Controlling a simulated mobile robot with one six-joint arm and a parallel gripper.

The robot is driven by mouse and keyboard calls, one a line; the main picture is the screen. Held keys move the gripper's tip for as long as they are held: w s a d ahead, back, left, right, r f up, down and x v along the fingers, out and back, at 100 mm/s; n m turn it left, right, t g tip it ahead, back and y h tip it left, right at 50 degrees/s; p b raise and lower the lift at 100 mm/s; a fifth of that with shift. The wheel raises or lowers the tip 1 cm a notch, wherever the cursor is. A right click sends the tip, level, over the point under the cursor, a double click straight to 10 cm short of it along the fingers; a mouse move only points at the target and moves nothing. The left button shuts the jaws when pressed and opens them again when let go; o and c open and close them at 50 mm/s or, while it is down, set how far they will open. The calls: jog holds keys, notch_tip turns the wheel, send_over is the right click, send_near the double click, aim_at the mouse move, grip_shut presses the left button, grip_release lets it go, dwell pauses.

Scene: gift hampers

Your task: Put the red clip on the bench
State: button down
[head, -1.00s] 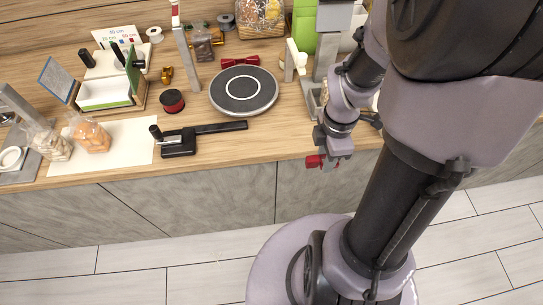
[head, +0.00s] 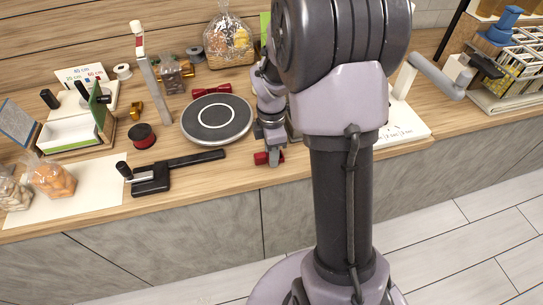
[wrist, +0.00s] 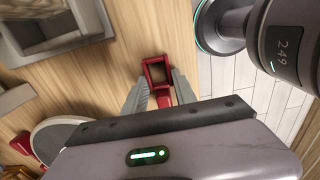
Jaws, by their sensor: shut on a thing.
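The red clip (head: 268,158) is held in my gripper (head: 270,150) over the front part of the wooden bench (head: 215,178), right of the black-handled tool. In the wrist view the clip (wrist: 158,69) shows as a red rectangular frame between the two grey fingers of my gripper (wrist: 158,88). The fingers are shut on it, and wood grain shows beyond it. I cannot tell whether the clip touches the bench.
A round grey turntable (head: 217,119) stands behind and left of the clip. The bench's front edge and the tiled floor (head: 440,235) are close by.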

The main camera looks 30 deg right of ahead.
jog(key=shift+r, duration=0.1)
jog(key=c, duration=1)
grip_release()
